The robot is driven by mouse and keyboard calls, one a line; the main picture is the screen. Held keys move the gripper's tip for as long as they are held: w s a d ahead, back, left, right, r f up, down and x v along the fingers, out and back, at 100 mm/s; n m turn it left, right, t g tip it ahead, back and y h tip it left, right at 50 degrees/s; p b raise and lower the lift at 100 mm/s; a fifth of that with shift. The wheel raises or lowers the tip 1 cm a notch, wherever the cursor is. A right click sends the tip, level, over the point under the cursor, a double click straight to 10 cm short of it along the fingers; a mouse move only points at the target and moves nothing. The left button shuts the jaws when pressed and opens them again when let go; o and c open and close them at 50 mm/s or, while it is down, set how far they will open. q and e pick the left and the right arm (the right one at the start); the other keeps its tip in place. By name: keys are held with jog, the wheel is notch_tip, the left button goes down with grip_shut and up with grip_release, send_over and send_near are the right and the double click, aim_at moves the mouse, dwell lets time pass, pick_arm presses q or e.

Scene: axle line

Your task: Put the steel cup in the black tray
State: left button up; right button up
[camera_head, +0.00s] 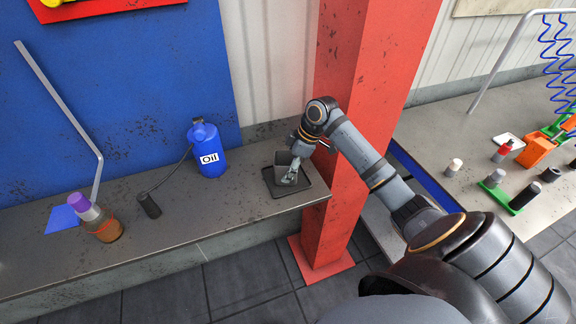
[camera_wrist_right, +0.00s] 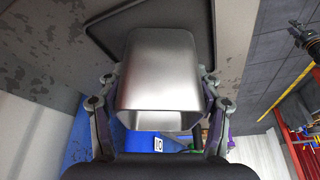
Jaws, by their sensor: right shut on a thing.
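The steel cup (camera_wrist_right: 160,75) is a grey, square-sided metal cup. It fills the middle of the right wrist view, between the two fingers of my right gripper (camera_wrist_right: 160,105), which is shut on it. In the head view the cup (camera_head: 283,160) is over the black tray (camera_head: 293,188), a flat square tray near the right end of the grey bench. My right gripper (camera_head: 291,176) is beside it there. In the wrist view the tray's dark edge (camera_wrist_right: 108,25) shows behind the cup. I cannot tell whether the cup touches the tray. My left gripper is not in view.
A blue oil can (camera_head: 208,150) stands left of the tray, with its hose ending in a black nozzle (camera_head: 149,205). A brown jar (camera_head: 106,230) is farther left. A red column (camera_head: 345,130) stands right beside the tray. The bench between can and tray is clear.

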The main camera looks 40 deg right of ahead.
jog(key=o, duration=1.2)
jog(key=shift+f, duration=0.1)
jog(key=b+v, duration=0.1)
jog(key=v, duration=0.6)
jog(key=shift+r, duration=0.45)
